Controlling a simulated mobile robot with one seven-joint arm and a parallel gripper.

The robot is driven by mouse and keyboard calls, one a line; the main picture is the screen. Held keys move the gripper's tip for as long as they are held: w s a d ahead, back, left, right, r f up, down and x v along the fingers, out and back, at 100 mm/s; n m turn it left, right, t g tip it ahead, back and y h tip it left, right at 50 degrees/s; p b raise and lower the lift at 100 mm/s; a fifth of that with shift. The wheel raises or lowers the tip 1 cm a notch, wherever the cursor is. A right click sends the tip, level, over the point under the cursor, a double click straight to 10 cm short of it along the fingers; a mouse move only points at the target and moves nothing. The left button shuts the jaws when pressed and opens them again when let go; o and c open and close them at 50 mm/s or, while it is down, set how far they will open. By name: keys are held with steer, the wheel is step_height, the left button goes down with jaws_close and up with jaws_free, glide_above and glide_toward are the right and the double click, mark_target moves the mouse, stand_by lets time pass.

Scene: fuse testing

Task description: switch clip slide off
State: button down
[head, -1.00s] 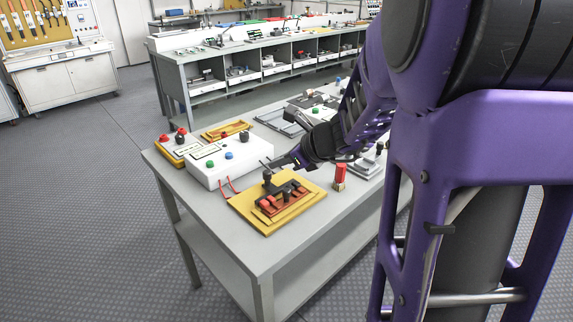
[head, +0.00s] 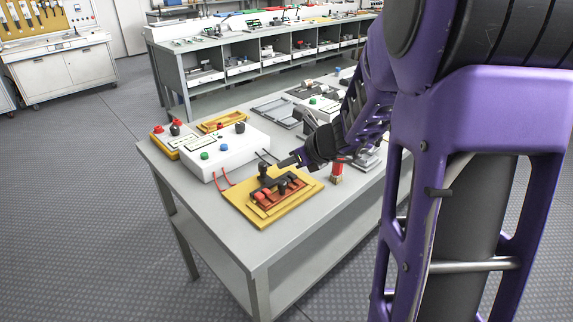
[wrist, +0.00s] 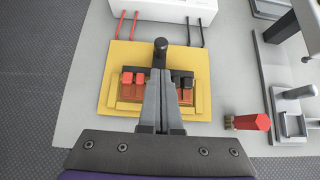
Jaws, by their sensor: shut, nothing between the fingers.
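The clip slide device sits on a yellow board (head: 249,212) near the front of the grey table. It has a dark slide bar with an upright black knob (head: 263,171), and red and black clips. In the wrist view the knob (wrist: 160,48) stands just beyond my fingertips, with red clips (wrist: 133,79) at left and black clips (wrist: 187,82) at right. My gripper (wrist: 160,82) is shut and empty, over the middle of the device. In the head view my gripper (head: 280,163) is beside the knob; whether it touches the knob I cannot tell.
A white box (head: 228,150) with coloured knobs stands behind the board, with red and black wires running to it. Grey metal fixtures (wrist: 287,113) are farther right. The table's left front corner is clear.

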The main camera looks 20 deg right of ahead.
mark_target(266, 172)
steer(key=b+x, duration=0.1)
steer(key=x, duration=0.6)
steer(key=shift+f+b, duration=0.1)
steer(key=shift+b, duration=0.2)
steer(key=shift+w+a+p, duration=0.2)
steer(key=shift+w+a, duration=0.25)
steer(key=shift+w, duration=0.35)
steer(key=shift+w+a+p, duration=0.25)
steer(key=shift+w+a, duration=0.2)
steer(key=shift+w, duration=0.4)
steer(key=shift+w+a+p, duration=0.2)
steer(key=shift+w+a, duration=0.25)
steer(key=shift+w, duration=0.35)
steer(key=shift+r, duration=0.35)
